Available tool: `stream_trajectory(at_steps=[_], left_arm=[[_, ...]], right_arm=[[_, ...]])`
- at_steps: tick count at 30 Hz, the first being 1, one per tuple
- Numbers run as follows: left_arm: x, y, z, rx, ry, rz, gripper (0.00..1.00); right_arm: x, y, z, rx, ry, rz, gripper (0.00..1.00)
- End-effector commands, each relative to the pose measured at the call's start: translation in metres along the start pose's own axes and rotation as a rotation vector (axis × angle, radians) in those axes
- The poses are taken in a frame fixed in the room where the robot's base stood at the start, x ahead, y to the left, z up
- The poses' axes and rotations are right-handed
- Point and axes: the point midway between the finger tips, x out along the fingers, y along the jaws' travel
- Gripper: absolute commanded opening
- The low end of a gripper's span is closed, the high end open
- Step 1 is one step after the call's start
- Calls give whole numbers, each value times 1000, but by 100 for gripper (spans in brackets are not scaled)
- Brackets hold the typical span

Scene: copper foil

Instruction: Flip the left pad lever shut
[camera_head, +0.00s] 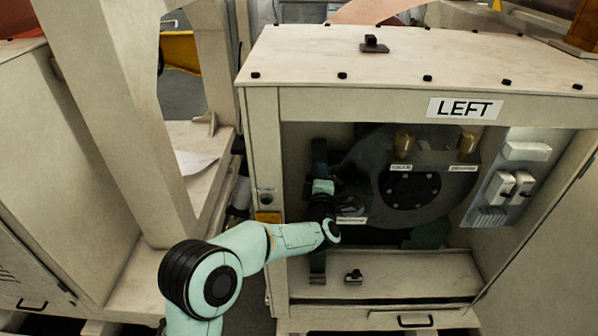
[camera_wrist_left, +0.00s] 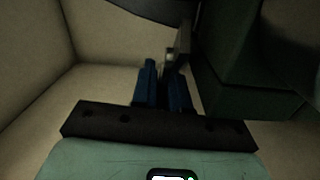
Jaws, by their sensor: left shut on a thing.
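My left arm reaches into the open cabinet marked LEFT, and its gripper (camera_wrist_left: 165,80) is at the left inside of the cabinet. In the left wrist view its two blue fingers are close together at a small grey metal lever-like part (camera_wrist_left: 181,48), and the gripper is shut on it. I take this part to be the left pad lever. It stands beside a dark green block (camera_wrist_left: 235,75). In the head view the wrist (camera_head: 322,205) hides most of the lever and the fingertips. My right gripper is not in view.
A large dark disc (camera_head: 410,190) with two brass-coloured knobs (camera_head: 404,141) fills the cabinet's middle. The cabinet's beige left post (camera_head: 264,150) is close to my forearm. White switch boxes (camera_head: 513,187) are at the right. The cabinet floor (camera_head: 420,287) is mostly clear.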

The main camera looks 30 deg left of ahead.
Motion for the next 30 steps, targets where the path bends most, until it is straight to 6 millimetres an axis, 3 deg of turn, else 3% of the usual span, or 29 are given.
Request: stream_trajectory(at_steps=[12,13,14,15,25,30], left_arm=[[-1,2,7,1,21,-1,0],[-1,2,7,1,21,-1,24],[-1,2,7,1,21,-1,34],[-1,2,7,1,21,-2,35],[-4,1,8,1,18,-3,35],[-25,1,10,1,15,-4,35]], right_arm=[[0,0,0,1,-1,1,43],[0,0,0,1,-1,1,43],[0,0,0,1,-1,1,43],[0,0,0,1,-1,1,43],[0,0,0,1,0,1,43],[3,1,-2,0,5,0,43]])
